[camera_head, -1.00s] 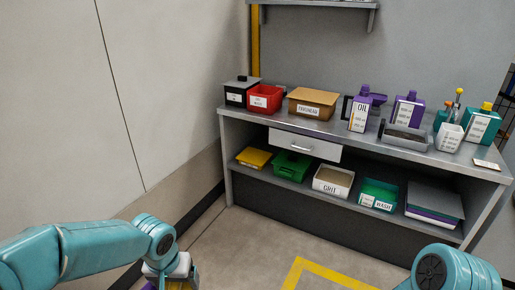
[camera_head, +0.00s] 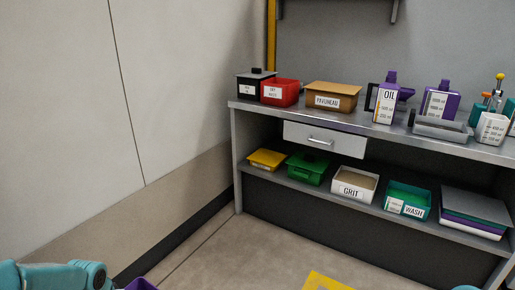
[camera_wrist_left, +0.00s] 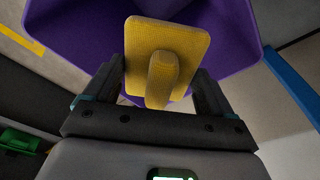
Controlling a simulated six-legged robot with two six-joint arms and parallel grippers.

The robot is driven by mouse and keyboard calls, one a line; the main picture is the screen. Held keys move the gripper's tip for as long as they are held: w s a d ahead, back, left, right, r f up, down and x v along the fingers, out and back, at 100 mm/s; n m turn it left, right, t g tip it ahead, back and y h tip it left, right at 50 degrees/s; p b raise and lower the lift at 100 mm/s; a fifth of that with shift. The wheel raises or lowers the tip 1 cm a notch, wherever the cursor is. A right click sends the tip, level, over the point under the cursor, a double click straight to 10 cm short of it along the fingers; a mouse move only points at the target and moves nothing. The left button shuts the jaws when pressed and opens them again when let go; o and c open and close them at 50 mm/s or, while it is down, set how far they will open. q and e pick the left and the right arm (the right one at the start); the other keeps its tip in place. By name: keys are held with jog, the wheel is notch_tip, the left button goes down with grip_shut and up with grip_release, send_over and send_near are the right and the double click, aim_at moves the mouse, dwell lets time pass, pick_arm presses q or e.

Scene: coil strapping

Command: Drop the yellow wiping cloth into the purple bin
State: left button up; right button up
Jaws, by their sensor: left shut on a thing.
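The yellow wiping cloth (camera_wrist_left: 165,45) is between the fingers of my left gripper (camera_wrist_left: 158,75) in the left wrist view. The gripper is shut on it, and part of the cloth folds down toward the camera. The purple bin (camera_wrist_left: 228,42) is behind the cloth in that view, with its wall around the cloth on several sides. The cloth appears in front of the bin's opening; its exact height above it cannot be told. A purple edge of the bin (camera_head: 141,284) shows at the bottom of the head view. My right gripper is not in view.
A grey workbench (camera_head: 240,165) stands ahead, with a red bin (camera_head: 281,93), brown box (camera_head: 332,95) and oil jug (camera_head: 385,101) on top. Its lower shelf holds several trays. A wall (camera_head: 60,120) rises at left. The floor (camera_head: 225,262) before the bench is clear.

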pick_arm(q)
notch_tip(320, 180, down, 5)
jog(key=b, duration=0.3)
jog(key=shift+r, duration=0.1)
jog(key=o, duration=0.8)
jog(key=r+p, duration=0.1)
jog(key=r, duration=0.4)
jog(key=s+r+p, duration=0.1)
jog(key=r+p, duration=0.1)
jog(key=r, duration=0.3)
jog(key=s+r+p, duration=0.1)
jog(key=r, duration=0.5)
jog(key=shift+s+d+r+p, duration=0.1)
jog(key=shift+s+d+p, duration=0.05)
jog(key=shift+d+p, duration=0.25)
